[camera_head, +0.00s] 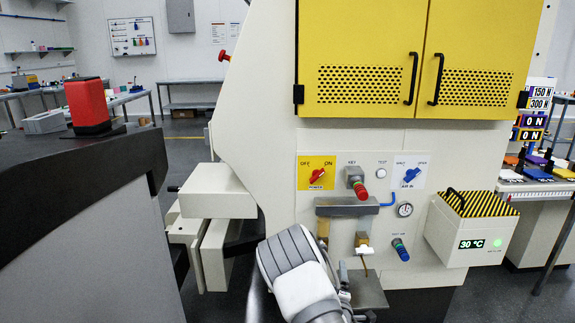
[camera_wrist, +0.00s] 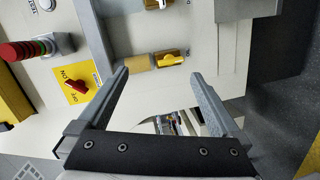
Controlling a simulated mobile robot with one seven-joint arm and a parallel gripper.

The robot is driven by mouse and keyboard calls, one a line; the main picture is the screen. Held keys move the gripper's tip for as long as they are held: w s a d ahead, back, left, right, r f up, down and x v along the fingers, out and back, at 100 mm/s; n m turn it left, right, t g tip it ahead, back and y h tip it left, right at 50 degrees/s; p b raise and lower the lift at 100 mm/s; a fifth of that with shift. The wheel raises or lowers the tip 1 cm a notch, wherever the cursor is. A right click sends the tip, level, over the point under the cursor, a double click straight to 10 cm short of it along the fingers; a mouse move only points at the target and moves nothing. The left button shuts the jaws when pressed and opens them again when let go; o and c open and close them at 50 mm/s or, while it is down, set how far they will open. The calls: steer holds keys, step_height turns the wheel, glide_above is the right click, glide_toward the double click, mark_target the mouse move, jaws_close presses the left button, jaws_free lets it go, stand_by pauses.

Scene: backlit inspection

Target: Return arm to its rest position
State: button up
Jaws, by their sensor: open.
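My arm (camera_head: 300,275) shows at the bottom middle of the head view, reaching up in front of the machine's cream panel (camera_head: 440,150). My gripper (camera_wrist: 160,74) shows in the wrist view, with its two grey fingers wide apart and nothing held between them. I cannot tell whether the fingers touch anything. In the head view the fingers are not clearly seen, as the arm's wrist covers that area.
The panel carries a red power switch (camera_head: 317,176), a key knob (camera_head: 356,182), a blue air switch (camera_head: 411,175) and a gauge (camera_head: 404,209). A striped box (camera_head: 470,228) juts out right. A dark-topped cabinet (camera_head: 85,200) stands left. Floor shows between cabinet and machine.

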steer(key=s+r+m+g+y, duration=0.1)
steer(key=s+r+m+g, duration=0.3)
steer(key=r, duration=0.6)
steer(key=s+r+m+g+y, duration=0.1)
steer(key=s+r+m+g, duration=0.1)
steer(key=s+r+m, duration=0.65)
steer(key=s+a+r+g, duration=0.1)
steer(key=s+r, duration=0.3)
steer(key=s, duration=0.5)
steer(key=s+r+m+g, duration=0.1)
steer(key=s+r+g, duration=0.15)
steer(key=s, duration=0.65)
steer(key=s+a+r+g, duration=0.1)
steer(key=s+r, duration=0.3)
steer(key=s, duration=0.5)
step_height(320, 180, up, 23)
steer(key=p, duration=2.3)
steer(key=shift+d+r, duration=0.2)
steer(key=shift+d, duration=0.05)
